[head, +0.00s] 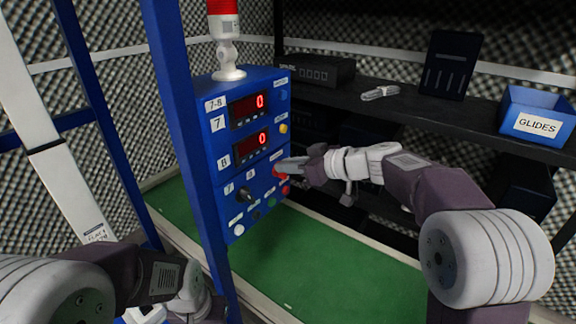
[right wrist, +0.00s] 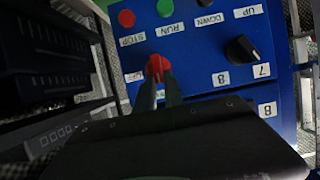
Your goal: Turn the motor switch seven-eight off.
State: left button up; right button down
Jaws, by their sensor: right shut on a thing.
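The blue control box (head: 245,150) stands left of centre in the head view, with red displays reading 0 for 7 and 8 and a 7-8 label (head: 215,103). A red switch knob (head: 277,172) is on its right part, partly hidden by my right gripper (head: 283,166). In the right wrist view, the fingers of the right gripper (right wrist: 162,78) are shut on the red knob (right wrist: 154,65). The exact angle of the knob is hard to tell. My left arm shows at lower left, but its fingers do not show.
A red lamp (head: 223,20) stands on top of the box. A black knob (right wrist: 242,48) and red STOP button (right wrist: 127,18) are near the held knob. A blue post (head: 185,130) stands in front on the left. A dark shelf (head: 400,105) holds a blue GLIDES bin (head: 538,117).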

jog(key=shift+w+d+f+m+g+y+p, duration=0.4)
jog(key=shift+m+y, duration=0.65)
jog(key=shift+m, duration=1.15)
jog(key=shift+w+d+f+m+g+y+p, duration=0.1)
jog(key=shift+w+f+m+g+y+p, duration=0.25)
jog(key=shift+m+g+y+p, duration=1.2)
jog(key=shift+w+d+f+m+t+y+b, duration=0.25)
jog(key=shift+f+m+y+b, duration=0.3)
jog(key=shift+m, duration=2.6)
jog(key=c, duration=1.4)
grip_release()
jog(key=shift+y, duration=0.25)
jog(key=shift+c, duration=0.2)
